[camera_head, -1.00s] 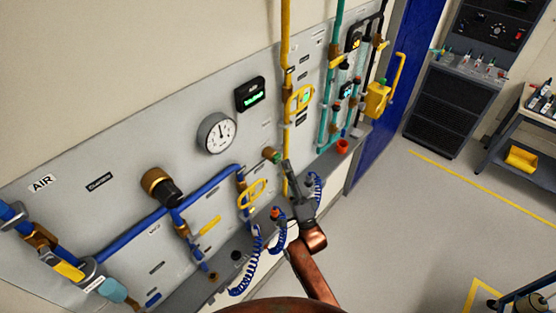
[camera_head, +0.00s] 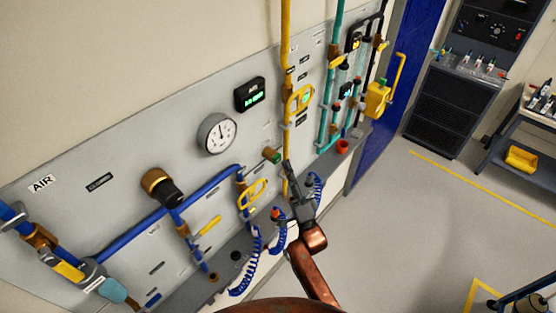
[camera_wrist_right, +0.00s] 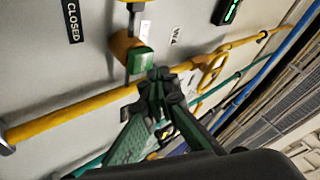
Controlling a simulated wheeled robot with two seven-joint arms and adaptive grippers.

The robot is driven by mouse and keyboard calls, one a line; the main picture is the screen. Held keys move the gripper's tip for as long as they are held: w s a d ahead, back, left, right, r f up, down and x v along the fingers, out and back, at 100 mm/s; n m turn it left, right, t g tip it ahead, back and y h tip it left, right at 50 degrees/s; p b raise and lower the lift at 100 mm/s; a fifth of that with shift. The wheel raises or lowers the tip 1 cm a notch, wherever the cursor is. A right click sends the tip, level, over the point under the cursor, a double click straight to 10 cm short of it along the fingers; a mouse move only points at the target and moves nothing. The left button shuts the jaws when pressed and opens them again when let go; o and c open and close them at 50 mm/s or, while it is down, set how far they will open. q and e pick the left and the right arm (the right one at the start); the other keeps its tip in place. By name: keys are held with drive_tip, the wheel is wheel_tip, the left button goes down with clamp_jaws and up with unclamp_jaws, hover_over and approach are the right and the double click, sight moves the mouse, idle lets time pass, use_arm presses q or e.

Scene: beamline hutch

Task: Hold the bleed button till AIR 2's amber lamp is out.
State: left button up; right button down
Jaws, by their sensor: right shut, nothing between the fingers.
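A grey AIR panel (camera_head: 75,215) runs along the wall. A brass fitting with a green end, seemingly the bleed button (camera_head: 272,155), sticks out right of the round gauge (camera_head: 217,133). In the right wrist view its green cap (camera_wrist_right: 140,61) is just left of and above my fingertips. A black display (camera_head: 250,95) shows green characters; I can make out no lit amber lamp. My right gripper (camera_head: 288,166) is shut and empty, its tips close beside the green cap. Whether they touch it I cannot tell. My left gripper is not in view.
A yellow pipe (camera_head: 286,60) and a yellow handle (camera_head: 252,193) are close to my right gripper. Coiled blue hoses (camera_head: 247,270) hang below along the ledge. A blue door (camera_head: 400,100) and a dark cabinet (camera_head: 445,110) stand right. The floor between is clear.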

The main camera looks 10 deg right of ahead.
drive_tip(key=shift+w+a, duration=0.1)
drive_tip(key=shift+w, duration=0.05)
drive_tip(key=shift+w+a, duration=0.15)
drive_tip(key=shift+w, duration=0.1)
drive_tip(key=shift+w+a, duration=0.4)
drive_tip(key=shift+w, duration=0.05)
idle(1.1)
drive_tip(key=shift+s+d, duration=0.1)
idle(2.9)
drive_tip(key=shift+s+d, duration=0.55)
drive_tip(key=shift+s, duration=0.15)
drive_tip(key=shift+s+d+p, duration=0.5)
drive_tip(key=shift+s+d, duration=0.3)
drive_tip(key=shift+s, duration=0.2)
drive_tip(key=shift+s+d+p, duration=0.5)
drive_tip(key=shift+s+d, duration=0.25)
drive_tip(key=shift+s, duration=0.25)
